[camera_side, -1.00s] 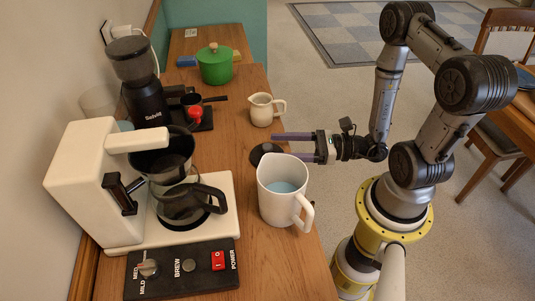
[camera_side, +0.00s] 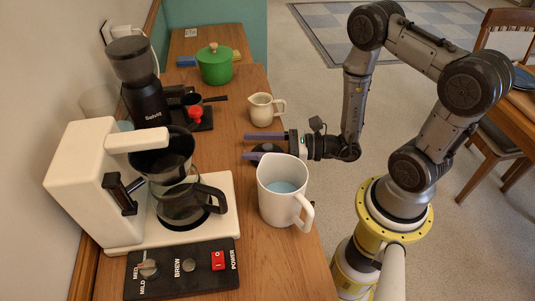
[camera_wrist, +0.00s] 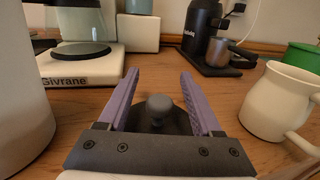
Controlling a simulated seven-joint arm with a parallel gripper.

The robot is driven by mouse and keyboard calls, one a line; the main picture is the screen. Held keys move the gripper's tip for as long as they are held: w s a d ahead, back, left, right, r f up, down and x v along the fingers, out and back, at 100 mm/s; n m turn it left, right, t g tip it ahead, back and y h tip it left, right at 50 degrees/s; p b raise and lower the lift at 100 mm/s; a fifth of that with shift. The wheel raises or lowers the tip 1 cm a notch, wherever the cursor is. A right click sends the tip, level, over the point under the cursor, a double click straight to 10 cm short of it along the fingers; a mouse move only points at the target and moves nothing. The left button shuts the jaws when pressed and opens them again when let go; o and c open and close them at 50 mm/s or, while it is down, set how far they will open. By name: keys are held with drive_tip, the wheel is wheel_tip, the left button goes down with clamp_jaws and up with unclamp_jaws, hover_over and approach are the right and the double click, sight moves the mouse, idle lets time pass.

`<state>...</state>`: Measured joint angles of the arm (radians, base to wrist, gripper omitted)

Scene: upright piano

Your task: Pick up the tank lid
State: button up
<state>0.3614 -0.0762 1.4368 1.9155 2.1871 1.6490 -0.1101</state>
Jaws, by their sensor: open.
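The tank lid is a dark round disc with a grey knob on top. It lies on the wooden counter between the large white jug and the small cream pitcher. In the wrist view the lid (camera_wrist: 158,110) sits between my two purple fingers, with its knob upright. In the side view the lid (camera_side: 266,150) is partly hidden by my fingers. My gripper (camera_side: 247,147) is open and level, reaching in from the right at the lid. In the wrist view my gripper (camera_wrist: 159,74) has a finger on each side of the knob, apart from it.
The white jug (camera_side: 282,185) holding water stands close in front of the lid. The cream pitcher (camera_side: 262,109) stands behind. The white coffee maker (camera_side: 80,190) with its glass carafe (camera_side: 182,203) is left. A black grinder (camera_side: 148,95) and green pot (camera_side: 215,66) stand farther back.

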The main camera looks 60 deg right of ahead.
drive_tip(key=shift+w, duration=0.1)
clamp_jaws()
idle(0.3)
drive_tip(key=shift+r, duration=0.15)
